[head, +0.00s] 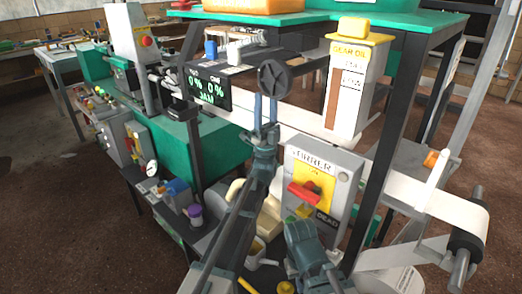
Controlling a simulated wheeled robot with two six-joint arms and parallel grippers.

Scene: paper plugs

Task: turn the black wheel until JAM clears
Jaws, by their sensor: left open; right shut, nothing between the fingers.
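The black wheel (275,79) is at the top centre, beside a dark display (208,87) that reads 0 % twice with JAM below in green. My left gripper (265,108) points up from below, its two fingers apart at the wheel's lower edge. I cannot tell whether the fingers touch the wheel.
The grey box with a red handle (305,193) stands right of my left arm. A GEAR OIL container (352,80) is right of the wheel. White paper web (425,195) runs to a roller (467,240) at right. Green machine frames and dark posts crowd the space.

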